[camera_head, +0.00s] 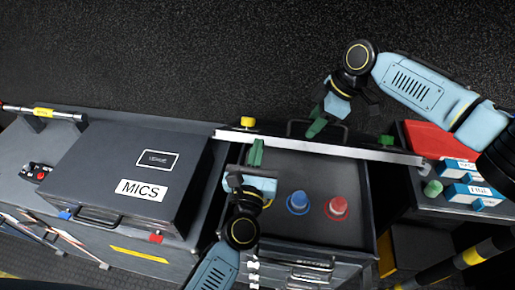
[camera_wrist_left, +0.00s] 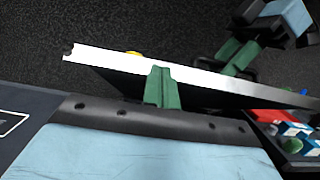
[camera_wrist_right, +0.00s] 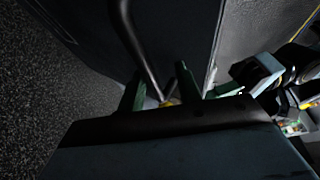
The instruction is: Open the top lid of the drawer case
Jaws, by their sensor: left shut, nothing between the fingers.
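The drawer case (camera_head: 318,235) stands in the middle of the head view. Its top lid (camera_head: 330,149) is raised and seen nearly edge-on as a long pale strip along the back. My left gripper (camera_head: 256,152) is shut and empty, on the near, inner side of the lid; its fingertips (camera_wrist_left: 162,85) look close to or against it, contact unclear. My right gripper (camera_head: 336,120) is behind the lid, by its dark handle (camera_head: 300,124). In the right wrist view its fingers (camera_wrist_right: 160,88) are apart, with the handle bar (camera_wrist_right: 140,45) running between them; a firm grip is not visible.
A blue knob-like item (camera_head: 298,203) and a red one (camera_head: 337,208) stand on the opened case. A closed MICS case (camera_head: 130,178) sits left. A red item (camera_head: 425,140) and several blue boxes (camera_head: 462,194) lie right. The dark floor behind is clear.

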